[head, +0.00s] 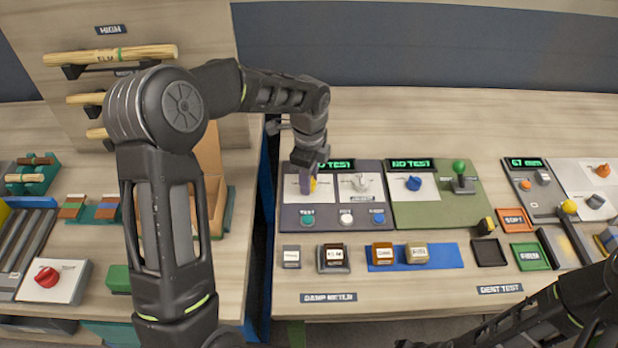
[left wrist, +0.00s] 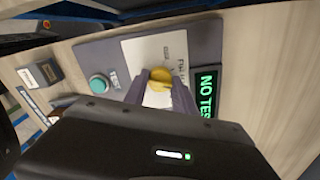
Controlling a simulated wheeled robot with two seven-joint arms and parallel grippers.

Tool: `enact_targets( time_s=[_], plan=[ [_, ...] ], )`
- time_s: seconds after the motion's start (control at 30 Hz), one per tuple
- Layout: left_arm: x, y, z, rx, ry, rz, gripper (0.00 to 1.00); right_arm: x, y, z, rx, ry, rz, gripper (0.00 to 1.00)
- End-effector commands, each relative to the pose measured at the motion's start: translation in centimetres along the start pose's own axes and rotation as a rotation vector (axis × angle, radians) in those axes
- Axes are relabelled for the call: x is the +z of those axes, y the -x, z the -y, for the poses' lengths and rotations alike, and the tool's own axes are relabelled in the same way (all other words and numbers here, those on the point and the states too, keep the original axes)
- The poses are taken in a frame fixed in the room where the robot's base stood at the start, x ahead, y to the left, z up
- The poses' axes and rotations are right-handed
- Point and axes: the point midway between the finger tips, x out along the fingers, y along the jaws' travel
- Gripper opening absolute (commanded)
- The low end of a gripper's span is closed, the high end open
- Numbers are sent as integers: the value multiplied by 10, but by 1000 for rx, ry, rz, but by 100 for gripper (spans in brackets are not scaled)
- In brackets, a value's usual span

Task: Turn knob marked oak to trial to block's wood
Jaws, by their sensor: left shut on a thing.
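My left gripper (head: 307,184) reaches down onto the left part of the grey damp-meter panel (head: 333,220). Its fingers are shut on a yellow knob (left wrist: 162,78), one finger on each side. The knob sits on a white plate with small print; the wrist view shows it above the finger ends, and in the head view the gripper mostly hides it. The display beside it reads NO TEST (left wrist: 207,92). A small wood block (head: 333,257) sits in a dark holder in front of the panel.
A white knob (head: 361,183) stands just right of my gripper. A green panel (head: 430,208) has a blue knob and green lever. Two blocks (head: 382,253) (head: 416,253) lie on a blue mat (head: 450,257).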

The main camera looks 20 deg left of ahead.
Motion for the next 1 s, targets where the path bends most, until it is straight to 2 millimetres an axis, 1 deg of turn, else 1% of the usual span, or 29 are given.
enact_targets(
  time_s=[0.23,0.27,0.5,0.53,0.83,0.93,1.0],
  plan=[
    [0,1,1,-4,1,0,0,0,0,0,0,0,0,36],
    [0,1,1,-4,1,0,33,0,0,0,0,0,0,36],
    [0,1,1,-2,2,0,52,0,0,0,0,0,0,36],
    [0,0,0,-2,2,0,54,0,0,0,0,0,0,36],
    [0,2,0,-2,2,0,54,0,0,0,0,0,0,36],
    [0,9,1,-4,2,0,54,0,-2,-1,0,0,0,36],
    [0,17,1,-4,2,0,54,0,-4,-1,-1,1,-1,36]
  ],
)
